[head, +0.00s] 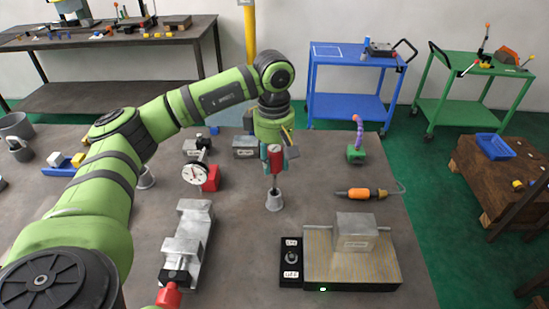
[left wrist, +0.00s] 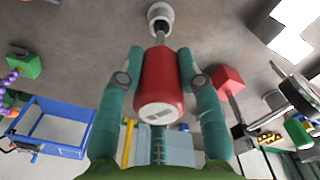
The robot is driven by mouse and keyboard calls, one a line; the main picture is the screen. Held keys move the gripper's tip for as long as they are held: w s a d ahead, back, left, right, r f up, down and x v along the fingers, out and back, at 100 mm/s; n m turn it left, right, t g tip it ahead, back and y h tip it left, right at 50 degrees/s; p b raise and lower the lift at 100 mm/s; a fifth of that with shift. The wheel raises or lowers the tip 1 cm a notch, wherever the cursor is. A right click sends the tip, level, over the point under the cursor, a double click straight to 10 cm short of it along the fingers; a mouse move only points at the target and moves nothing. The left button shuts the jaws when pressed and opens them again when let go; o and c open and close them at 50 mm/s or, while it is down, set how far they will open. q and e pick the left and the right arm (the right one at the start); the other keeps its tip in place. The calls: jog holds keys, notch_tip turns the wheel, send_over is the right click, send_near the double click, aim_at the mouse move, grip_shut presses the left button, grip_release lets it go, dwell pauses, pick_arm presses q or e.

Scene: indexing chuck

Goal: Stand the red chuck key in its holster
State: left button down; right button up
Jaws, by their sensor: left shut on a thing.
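The red chuck key (head: 275,158) hangs upright in my left gripper (head: 274,165), its thin dark shaft pointing down. In the left wrist view the two teal fingers (left wrist: 163,95) are shut on both sides of the red handle (left wrist: 160,85). Directly below is a small grey cup-like holster (head: 274,200) on the bench; its rim also shows in the left wrist view (left wrist: 160,14). The shaft's lower end meets the holster's mouth. How deep it reaches inside is hidden. My right gripper is not in view.
A dial gauge (head: 195,174) with a red base stands left of the holster. A grey vise (head: 188,240) and a plate with a metal block (head: 355,232) lie in front. An orange-handled tool (head: 362,194) lies to the right. Another grey cup (head: 146,179) is partly behind my arm.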

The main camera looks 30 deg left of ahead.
aim_at(274, 172)
pick_arm(q)
jog(key=shift+f+b, duration=1.6)
jog(key=shift+f, duration=0.55)
jog(key=c, duration=0.7)
grip_release()
jog(key=shift+c, duration=0.2)
notch_tip(274, 172, up, 12)
jog(key=shift+s, duration=0.1)
